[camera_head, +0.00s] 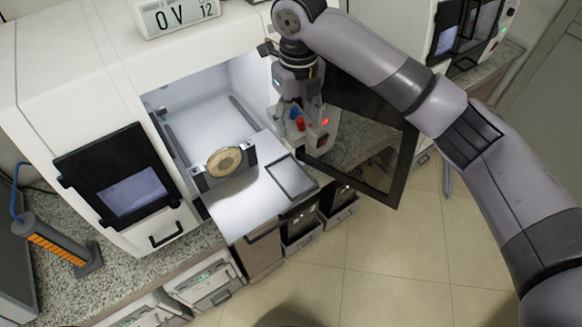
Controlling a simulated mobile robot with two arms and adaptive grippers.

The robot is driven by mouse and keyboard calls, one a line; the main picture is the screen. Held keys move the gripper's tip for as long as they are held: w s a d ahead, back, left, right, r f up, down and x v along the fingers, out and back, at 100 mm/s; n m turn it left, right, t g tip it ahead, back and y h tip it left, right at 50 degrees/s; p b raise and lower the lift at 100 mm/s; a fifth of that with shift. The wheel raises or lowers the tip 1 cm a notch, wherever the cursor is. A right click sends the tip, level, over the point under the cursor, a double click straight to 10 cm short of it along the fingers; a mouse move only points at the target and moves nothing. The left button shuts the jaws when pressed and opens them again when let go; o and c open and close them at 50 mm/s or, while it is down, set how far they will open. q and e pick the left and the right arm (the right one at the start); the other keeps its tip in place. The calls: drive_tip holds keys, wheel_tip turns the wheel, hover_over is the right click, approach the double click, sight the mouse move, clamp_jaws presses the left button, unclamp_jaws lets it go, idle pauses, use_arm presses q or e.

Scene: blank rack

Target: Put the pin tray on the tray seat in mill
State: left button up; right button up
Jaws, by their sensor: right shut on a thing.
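The mill (60,60) is a white cabinet with its front open, showing a bright chamber. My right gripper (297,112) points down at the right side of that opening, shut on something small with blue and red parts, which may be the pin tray. Its outline is hard to make out against the mill's front post. A dark-framed grey rectangle (290,178), perhaps the tray seat, lies on the flat white deck, below and apart from the gripper. My left gripper is not in view.
A tan disc (224,162) stands in a dark holder on the deck. The mill's dark glass door (375,150) hangs open on the right, beside my right arm. A screen (130,192) is on the front left. An orange-striped stand (60,244) is on the counter.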

drive_tip(key=shift+a+n, duration=0.1)
drive_tip(key=shift+n, duration=0.2)
hover_over(295, 182)
wheel_tip(295, 182, down, 8)
drive_tip(key=r, duration=0.1)
wheel_tip(295, 182, down, 8)
drive_tip(key=b, duration=0.6)
wheel_tip(295, 182, down, 5)
drive_tip(key=b, duration=0.4)
drive_tip(key=shift+r, duration=0.25)
drive_tip(key=o, duration=1.4)
drive_tip(key=shift+c, duration=0.2)
